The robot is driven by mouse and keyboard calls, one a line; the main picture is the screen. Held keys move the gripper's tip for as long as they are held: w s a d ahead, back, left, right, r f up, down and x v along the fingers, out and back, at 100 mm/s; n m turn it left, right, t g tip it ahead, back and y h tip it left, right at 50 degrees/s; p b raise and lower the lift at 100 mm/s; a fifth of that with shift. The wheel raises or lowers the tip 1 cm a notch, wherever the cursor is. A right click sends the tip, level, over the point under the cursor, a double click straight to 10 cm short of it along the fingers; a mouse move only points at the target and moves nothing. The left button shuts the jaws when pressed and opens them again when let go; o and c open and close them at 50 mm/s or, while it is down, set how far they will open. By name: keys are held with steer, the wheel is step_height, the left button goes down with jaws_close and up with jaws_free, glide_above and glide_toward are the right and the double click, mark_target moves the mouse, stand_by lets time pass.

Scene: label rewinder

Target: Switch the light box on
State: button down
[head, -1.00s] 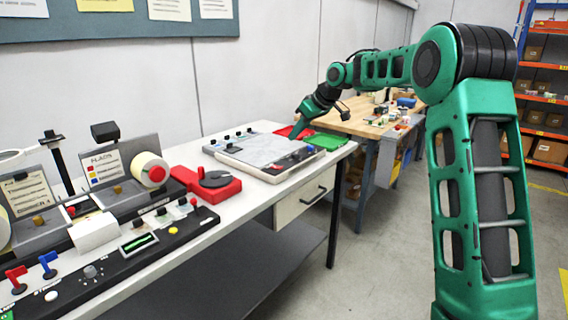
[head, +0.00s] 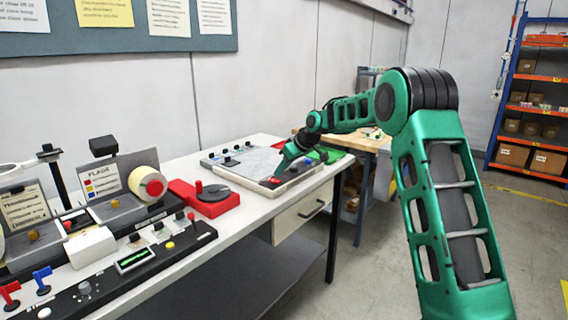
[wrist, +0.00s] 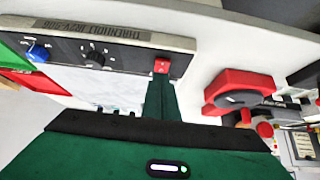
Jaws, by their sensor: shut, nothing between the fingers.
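The light box (head: 246,163) is a flat panel with a pale grey marbled top, lying near the right end of the white bench. The wrist view shows its dark front control strip (wrist: 128,60) with a red switch (wrist: 161,65), a black knob (wrist: 95,57) and a blue knob (wrist: 38,52). My gripper (head: 279,173) is shut and empty, pointing down at the box's front edge. In the wrist view its green fingers (wrist: 160,92) end right at the red switch. I cannot tell whether they touch it. Whether the panel is lit is unclear.
A red device with a grey disc (head: 207,197) stands left of the light box. Further left are a label roll (head: 148,184) and a black control panel (head: 136,257). A green tray (head: 328,155) lies beyond the box's right end. A wooden bench (head: 372,142) stands behind.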

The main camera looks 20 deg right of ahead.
steer(key=shift+f, duration=0.9)
steer(key=shift+s, duration=0.1)
steer(key=shift+d+f, duration=0.1)
steer(key=shift+f, duration=0.2)
steer(key=shift+r, duration=0.2)
steer(key=shift+r, duration=0.7)
steer(key=shift+r, duration=0.1)
